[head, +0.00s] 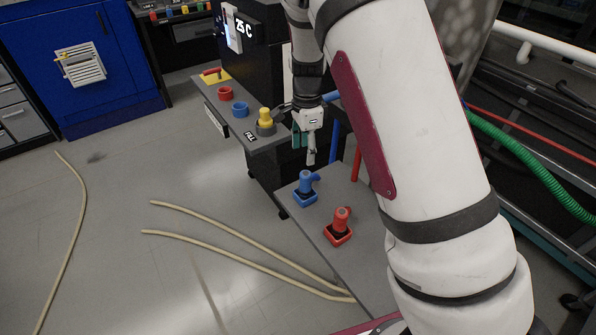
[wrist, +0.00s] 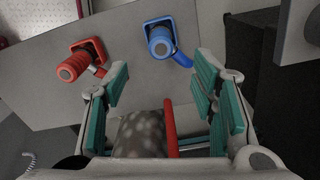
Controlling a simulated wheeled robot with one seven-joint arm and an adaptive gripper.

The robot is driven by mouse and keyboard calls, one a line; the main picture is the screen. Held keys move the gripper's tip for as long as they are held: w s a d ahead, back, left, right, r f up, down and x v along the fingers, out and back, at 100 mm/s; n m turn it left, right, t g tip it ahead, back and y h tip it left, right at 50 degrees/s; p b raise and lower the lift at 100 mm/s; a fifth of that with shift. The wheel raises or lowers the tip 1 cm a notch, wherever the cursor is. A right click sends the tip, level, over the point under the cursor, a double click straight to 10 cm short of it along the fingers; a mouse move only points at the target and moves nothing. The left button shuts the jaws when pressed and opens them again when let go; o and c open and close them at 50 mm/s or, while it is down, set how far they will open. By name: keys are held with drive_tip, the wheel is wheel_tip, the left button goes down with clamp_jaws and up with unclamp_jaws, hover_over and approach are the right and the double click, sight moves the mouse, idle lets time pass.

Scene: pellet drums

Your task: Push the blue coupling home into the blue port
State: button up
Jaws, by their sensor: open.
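The blue coupling (head: 306,185) stands in a square blue holder on the grey table. In the wrist view the blue coupling (wrist: 161,45) shows ahead of the fingers, right of the red one. The blue port (head: 240,109) is an empty-looking blue ring on the grey ledge at the back, between the red port (head: 225,93) and a yellow coupling (head: 265,117). My gripper (head: 309,150) hangs above and behind the blue coupling, apart from it. In the wrist view my gripper (wrist: 163,88) has its teal-padded fingers wide apart with nothing held between them.
A red coupling (head: 340,223) stands in a red holder nearer on the table; it also shows in the wrist view (wrist: 78,62). A dark machine with a display (head: 243,28) stands behind the ledge. Pale hoses (head: 240,242) lie on the floor at left.

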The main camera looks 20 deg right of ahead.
sight(305, 183)
drive_tip(key=f, duration=0.9)
drive_tip(key=shift+w, duration=0.35)
drive_tip(key=shift+s+d+f+p, duration=0.1)
drive_tip(key=shift+s+f+p, duration=0.1)
drive_tip(key=shift+f, duration=1.1)
drive_tip(key=shift+s+d+f+p, duration=0.1)
drive_tip(key=shift+f+p, duration=0.05)
drive_tip(key=shift+f, duration=1.15)
drive_tip(key=shift+c, duration=0.2)
clamp_jaws()
